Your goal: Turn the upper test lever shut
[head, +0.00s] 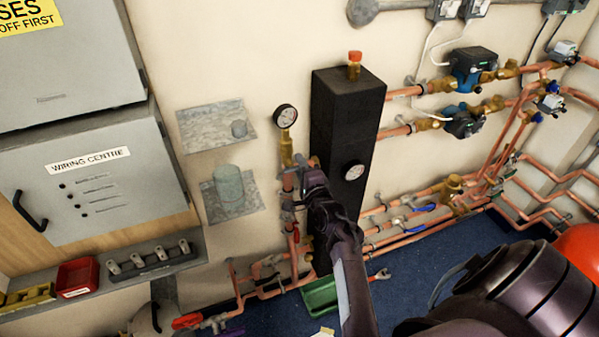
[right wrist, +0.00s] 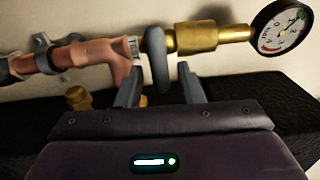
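My right gripper (head: 312,180) reaches up to the vertical copper and brass pipe below the pressure gauge (head: 285,117) in the head view. In the right wrist view the gripper (right wrist: 160,88) has its two fingers apart. A grey, flat, rounded piece (right wrist: 158,58), which looks like the upper test lever, stands between the fingers, beside the brass fitting (right wrist: 212,38). Gaps show on both sides of it, so no grip is seen. In the head view the gripper hides this spot. A red lever (head: 296,232) sits lower on the same pipe. My left gripper is out of view.
A black box-shaped column (head: 345,110) stands just right of the pipe. Copper pipes with pumps (head: 470,65) run to the right. A grey wiring cabinet (head: 90,175) and a shelf with a red bin (head: 78,277) are at left. A green tray (head: 320,295) lies below.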

